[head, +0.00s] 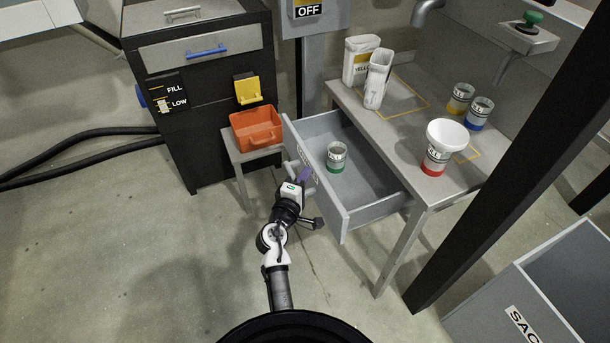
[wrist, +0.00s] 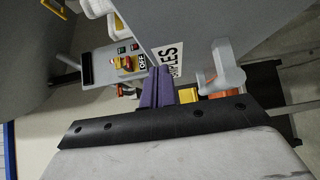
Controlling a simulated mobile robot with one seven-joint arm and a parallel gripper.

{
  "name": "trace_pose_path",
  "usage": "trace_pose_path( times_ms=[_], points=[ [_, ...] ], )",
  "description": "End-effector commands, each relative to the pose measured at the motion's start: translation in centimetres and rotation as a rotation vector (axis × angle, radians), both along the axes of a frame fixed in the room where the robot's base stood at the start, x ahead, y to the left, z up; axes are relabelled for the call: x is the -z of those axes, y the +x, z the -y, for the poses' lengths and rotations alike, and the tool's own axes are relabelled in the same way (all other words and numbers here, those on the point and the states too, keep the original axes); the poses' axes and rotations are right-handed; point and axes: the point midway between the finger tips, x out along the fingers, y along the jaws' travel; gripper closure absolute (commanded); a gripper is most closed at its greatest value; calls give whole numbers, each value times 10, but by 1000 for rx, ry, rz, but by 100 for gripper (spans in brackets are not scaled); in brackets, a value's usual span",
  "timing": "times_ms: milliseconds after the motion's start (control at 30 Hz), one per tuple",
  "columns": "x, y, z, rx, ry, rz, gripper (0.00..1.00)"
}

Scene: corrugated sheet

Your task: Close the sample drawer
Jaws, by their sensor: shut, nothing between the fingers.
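The grey sample drawer (head: 368,210) is pulled out of the metal table in the head view. A small grey jar with a green base (head: 337,158) stands upright inside it. My gripper (head: 305,174) has purple fingers and is at the drawer's front panel, on its outer side. In the wrist view the fingers (wrist: 160,88) are shut together with nothing between them, close to the drawer front (wrist: 190,30) and its partly hidden label (wrist: 172,62). A grey part that looks like the drawer handle (wrist: 224,66) is right of the fingers. I cannot tell whether the fingers touch the panel.
An orange bin (head: 256,130) on a small stand is close to the drawer's left. A dark post (head: 500,160) and a grey sack bin (head: 540,290) stand at right.

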Motion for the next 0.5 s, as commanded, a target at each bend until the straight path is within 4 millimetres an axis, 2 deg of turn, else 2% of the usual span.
trace_pose_path(
  times_ms=[167,500],
  points=[
    [-1,5,15,4,0,-1,100],
    [-3,35,108,7,1,-2,100]
  ],
)
